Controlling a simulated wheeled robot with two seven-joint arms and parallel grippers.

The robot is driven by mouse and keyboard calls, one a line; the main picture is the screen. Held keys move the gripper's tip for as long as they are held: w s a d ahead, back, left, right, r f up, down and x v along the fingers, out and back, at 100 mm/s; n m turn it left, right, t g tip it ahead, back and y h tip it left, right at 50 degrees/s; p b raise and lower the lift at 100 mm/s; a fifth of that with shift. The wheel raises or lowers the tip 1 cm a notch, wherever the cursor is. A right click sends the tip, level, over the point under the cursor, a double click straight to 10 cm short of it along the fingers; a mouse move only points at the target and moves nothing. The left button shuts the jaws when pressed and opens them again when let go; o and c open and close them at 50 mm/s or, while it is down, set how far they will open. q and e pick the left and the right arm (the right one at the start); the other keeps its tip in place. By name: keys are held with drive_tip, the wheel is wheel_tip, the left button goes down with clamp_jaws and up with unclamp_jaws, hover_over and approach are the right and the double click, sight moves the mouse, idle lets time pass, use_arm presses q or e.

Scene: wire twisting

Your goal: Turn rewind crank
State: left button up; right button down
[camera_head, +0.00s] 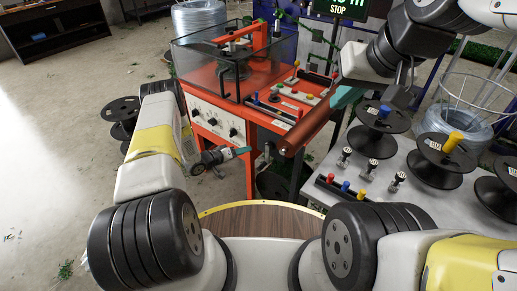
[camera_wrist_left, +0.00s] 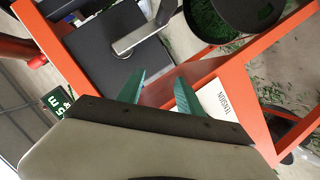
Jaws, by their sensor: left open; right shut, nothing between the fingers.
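A grey metal crank arm (camera_wrist_left: 138,36) shows in the left wrist view, against a dark panel inside an orange frame; I take it for the rewind crank. My left gripper, in the left wrist view (camera_wrist_left: 160,94), is open with its two teal fingertips apart and nothing between them. The crank arm lies beyond the fingertips. In the head view my left gripper (camera_head: 243,151) is low beside the front of the red machine (camera_head: 222,128); the crank cannot be made out there. My right gripper (camera_head: 345,97) is shut and empty beside a copper-brown cylinder (camera_head: 308,130); contact is unclear.
Black spools (camera_head: 440,160) and metal posts stand on the grey table (camera_head: 415,190) at right. A wooden surface (camera_head: 262,220) lies in front. Open floor is at left.

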use_arm(q)
drive_tip(key=h, duration=0.2)
approach(262, 166)
drive_tip(key=w+d+f, duration=0.1)
drive_tip(key=w+d, duration=0.1)
drive_tip(key=w, duration=0.1)
drive_tip(key=shift+n+g, duration=0.3)
drive_tip(key=x, duration=0.7)
drive_tip(key=shift+d+f, duration=0.2)
clamp_jaws()
